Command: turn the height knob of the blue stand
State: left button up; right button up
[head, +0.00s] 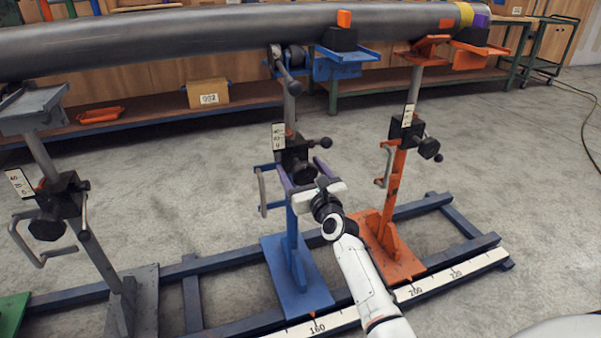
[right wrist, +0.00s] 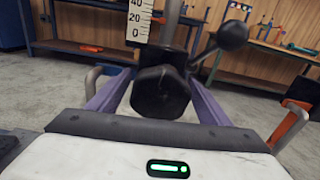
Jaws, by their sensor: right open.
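The blue stand (head: 292,260) stands upright in the middle of the head view, with a black clamp block and a white scale plate (head: 279,136) on its post. Its black height knob (head: 305,173) faces me, and it shows large in the right wrist view (right wrist: 160,92). My right gripper (head: 303,170) is open, with one purple finger on each side of the knob. In the right wrist view, narrow gaps seem to show between fingers and knob; contact is hard to judge. A black ball-ended lever (right wrist: 232,36) rises right of the knob. My left gripper is not in view.
A grey pipe (head: 200,40) lies across the stands above. An orange stand (head: 395,215) is close on the right, a grey stand (head: 128,300) on the left. A blue floor frame (head: 215,260) with a ruler (head: 455,272) runs below. Benches stand behind open floor.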

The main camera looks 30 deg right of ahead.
jog(key=shift+w, duration=0.1)
jog(key=c, duration=1)
jog(key=shift+c, duration=0.2)
jog(key=shift+n, duration=0.4)
